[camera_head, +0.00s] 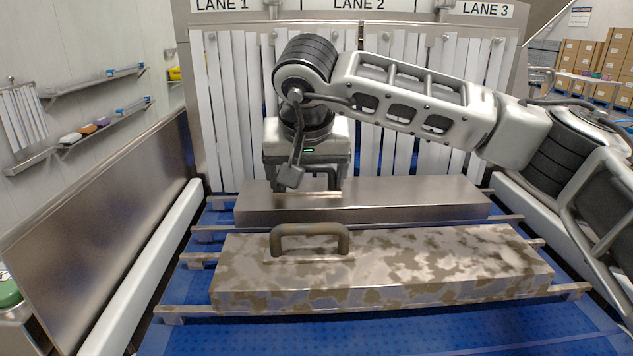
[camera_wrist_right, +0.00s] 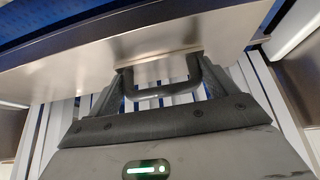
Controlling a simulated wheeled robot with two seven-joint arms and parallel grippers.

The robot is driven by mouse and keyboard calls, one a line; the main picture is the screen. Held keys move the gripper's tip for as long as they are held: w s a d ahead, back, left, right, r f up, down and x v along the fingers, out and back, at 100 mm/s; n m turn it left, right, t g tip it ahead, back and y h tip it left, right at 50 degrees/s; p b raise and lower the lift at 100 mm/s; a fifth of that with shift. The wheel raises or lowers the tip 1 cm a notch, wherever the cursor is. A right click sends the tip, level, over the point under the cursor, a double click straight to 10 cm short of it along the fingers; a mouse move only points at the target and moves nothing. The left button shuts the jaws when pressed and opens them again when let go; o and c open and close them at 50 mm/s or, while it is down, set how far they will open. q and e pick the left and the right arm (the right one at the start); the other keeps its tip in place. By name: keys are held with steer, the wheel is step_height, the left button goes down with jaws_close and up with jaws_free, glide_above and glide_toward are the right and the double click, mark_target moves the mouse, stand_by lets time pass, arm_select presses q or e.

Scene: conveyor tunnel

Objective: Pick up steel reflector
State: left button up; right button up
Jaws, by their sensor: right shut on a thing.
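The steel reflector (camera_head: 410,198) is a long, plain, shiny metal block with a dark handle on top, lying across the conveyor before the strip curtain in the head view. My right gripper (camera_head: 310,180) is over its left part, shut on the handle. The gripper body hides part of the handle. In the right wrist view the handle (camera_wrist_right: 163,94) shows between the fingers, and the steel reflector (camera_wrist_right: 110,62) fills the upper part. I cannot tell whether it is clear of the rails. My left gripper is not in view.
A brown-stained metal block (camera_head: 390,265) with its own handle (camera_head: 309,236) lies nearer, across rails over the blue conveyor belt (camera_head: 380,335). Metal side walls (camera_head: 110,235) bound the belt. White curtain strips (camera_head: 230,110) hang behind. Bare belt shows at the front.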

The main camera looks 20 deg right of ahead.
step_height(320, 180, up, 17)
steer(key=shift+r+p, duration=0.2)
steer(key=shift+p, duration=0.25)
steer(key=o, duration=0.9)
steer(key=shift+c, duration=0.2)
steer(key=c, duration=1)
